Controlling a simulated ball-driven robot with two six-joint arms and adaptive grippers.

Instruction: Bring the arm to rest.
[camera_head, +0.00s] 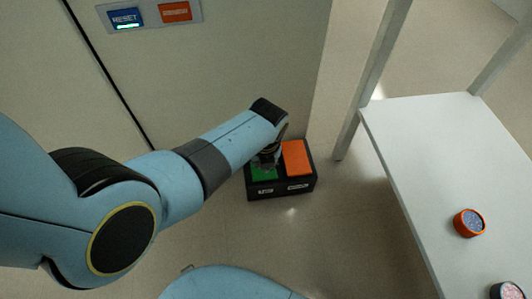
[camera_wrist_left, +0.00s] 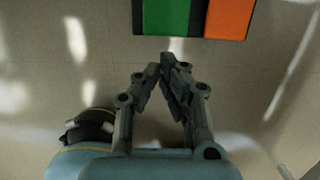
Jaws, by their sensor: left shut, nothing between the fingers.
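My left arm reaches in from the left in the head view. Its gripper (camera_head: 268,158) is over the green pad of a black two-pad box, partly hiding that pad. In the left wrist view the fingers of the left gripper (camera_wrist_left: 163,68) are together with nothing between them. The box's green pad (camera_wrist_left: 166,16) and orange pad (camera_wrist_left: 229,17) show at the top of that view, past the fingertips. My right gripper is not in view.
The black box (camera_head: 282,188) stands on the floor by a pale cabinet with a blue RESET panel (camera_head: 126,17) and an orange panel (camera_head: 175,11). A white table (camera_head: 435,150) at the right holds an orange-rimmed round thing (camera_head: 469,223) and a dark-rimmed one (camera_head: 507,291).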

